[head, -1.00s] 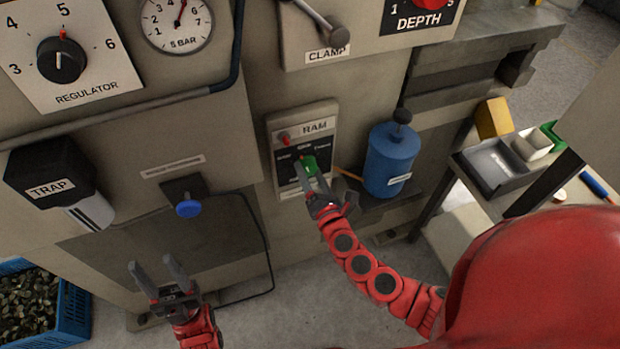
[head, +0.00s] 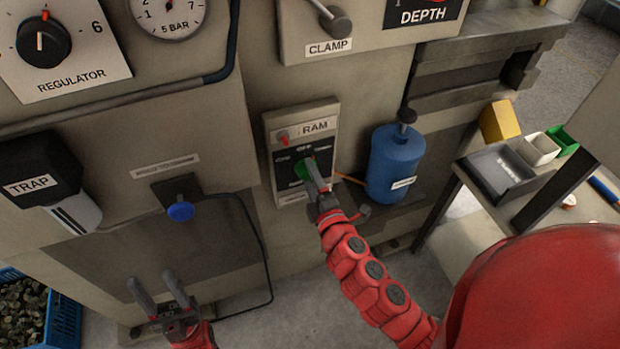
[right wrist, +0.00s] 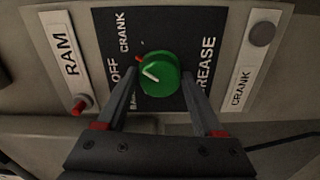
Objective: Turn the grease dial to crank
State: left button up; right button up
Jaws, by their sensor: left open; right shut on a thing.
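The green dial (head: 301,170) sits on the dark plate of the RAM panel (head: 284,187). In the right wrist view the dial (right wrist: 160,75) has a white line slanting toward the upper left, near a red mark; the words OFF, CRANK and GREASE surround it. I cannot tell its exact setting. My right gripper (head: 318,178) is shut on the dial, with a finger on either side in the right wrist view (right wrist: 157,98). My left gripper (head: 157,283) is open and empty, low in front of the machine.
A blue canister (head: 390,165) stands just right of the panel. A blue button (head: 180,211) on a bracket and the TRAP box (head: 38,165) are to the left. A red button (head: 282,138) is above the dial. A table with bins (head: 497,172) is at the right.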

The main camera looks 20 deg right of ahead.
jog(key=m, duration=0.4)
jog(key=shift+m, duration=0.3)
dwell(0.3)
jog(key=o, duration=1.4)
jog(key=shift+s, duration=0.1)
